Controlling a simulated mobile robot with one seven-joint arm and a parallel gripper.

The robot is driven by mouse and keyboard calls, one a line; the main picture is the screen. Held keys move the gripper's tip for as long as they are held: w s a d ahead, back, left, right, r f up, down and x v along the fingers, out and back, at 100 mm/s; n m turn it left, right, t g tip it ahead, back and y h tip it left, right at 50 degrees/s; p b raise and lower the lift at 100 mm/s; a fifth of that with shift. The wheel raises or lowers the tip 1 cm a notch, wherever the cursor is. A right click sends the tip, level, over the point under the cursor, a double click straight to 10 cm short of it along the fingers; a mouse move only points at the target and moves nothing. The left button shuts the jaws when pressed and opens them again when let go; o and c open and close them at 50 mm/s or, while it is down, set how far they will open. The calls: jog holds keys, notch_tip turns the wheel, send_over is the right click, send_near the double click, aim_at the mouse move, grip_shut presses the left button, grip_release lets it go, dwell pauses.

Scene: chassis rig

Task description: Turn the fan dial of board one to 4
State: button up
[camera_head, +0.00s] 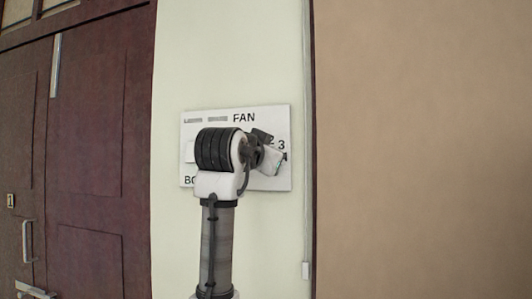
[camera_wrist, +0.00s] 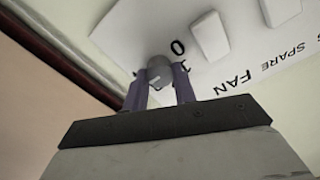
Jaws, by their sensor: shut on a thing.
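The white board (camera_head: 222,116) marked FAN is mounted on the wall, and my arm covers much of its middle and lower part. The numbers 2 and 3 show at its right side. In the wrist view the board (camera_wrist: 205,70) shows the numbers 0 and 1 beside a round grey dial (camera_wrist: 159,71) with a pale mark on it. My gripper (camera_wrist: 160,88) is shut on the dial, with one finger on each side. In the head view my gripper (camera_head: 268,155) is at the board's right part, and the dial is hidden behind it.
Two white rocker switches, one in the wrist view (camera_wrist: 209,37), sit on the board beside the dial. A dark red door (camera_head: 100,150) with metal handles is at left. A plain tan panel (camera_head: 420,150) fills the right, with a thin vertical conduit (camera_head: 306,200) between.

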jog(key=shift+f+m, duration=0.2)
jog(key=shift+m, duration=0.7)
jog(key=o, duration=1)
jog(key=shift+r, duration=0.1)
jog(key=b+v, duration=0.5)
jog(key=v, duration=0.9)
jog(key=shift+w+r, duration=0.1)
